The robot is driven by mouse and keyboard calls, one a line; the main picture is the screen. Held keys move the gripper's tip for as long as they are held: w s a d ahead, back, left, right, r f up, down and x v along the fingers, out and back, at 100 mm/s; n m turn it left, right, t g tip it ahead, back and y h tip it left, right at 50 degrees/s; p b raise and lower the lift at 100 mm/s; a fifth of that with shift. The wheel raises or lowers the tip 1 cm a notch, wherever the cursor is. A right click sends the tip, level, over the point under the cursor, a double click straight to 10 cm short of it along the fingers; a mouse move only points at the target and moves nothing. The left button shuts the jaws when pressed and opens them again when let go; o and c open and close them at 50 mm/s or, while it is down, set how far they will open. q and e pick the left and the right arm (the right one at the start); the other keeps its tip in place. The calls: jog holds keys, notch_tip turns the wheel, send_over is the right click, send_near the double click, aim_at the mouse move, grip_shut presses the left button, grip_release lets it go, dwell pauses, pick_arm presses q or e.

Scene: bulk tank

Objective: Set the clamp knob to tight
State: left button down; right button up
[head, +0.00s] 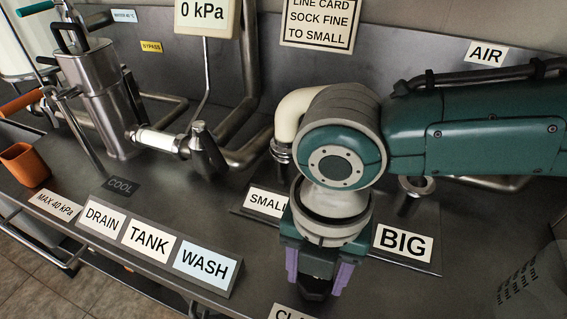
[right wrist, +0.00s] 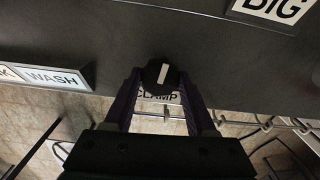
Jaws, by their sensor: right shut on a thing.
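The clamp knob (right wrist: 160,75) is round and black with a white pointer bar, seen in the right wrist view. The bar is nearly upright in that picture, its top leaning slightly right. My right gripper (head: 315,284) points down at the front of the counter in the head view. In the right wrist view its two dark purple fingers (right wrist: 160,84) are shut on the knob, one on each side. A CLAMP label (right wrist: 157,97) lies just below the knob, partly hidden. No tight mark is readable. My left gripper is not in view.
The BIG sign (head: 403,243) and SMALL sign (head: 265,203) stand close to my right gripper. The DRAIN, TANK and WASH strip (head: 150,243) lies to the left. An orange cup (head: 25,165) and steel pipework stand farther left and behind.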

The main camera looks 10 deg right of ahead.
dwell(0.3)
jog(key=o, duration=1.4)
jog(key=shift+r, duration=0.1)
notch_tip(320, 180, up, 10)
jog(key=shift+f+p, duration=0.1)
jog(key=shift+p, duration=1.05)
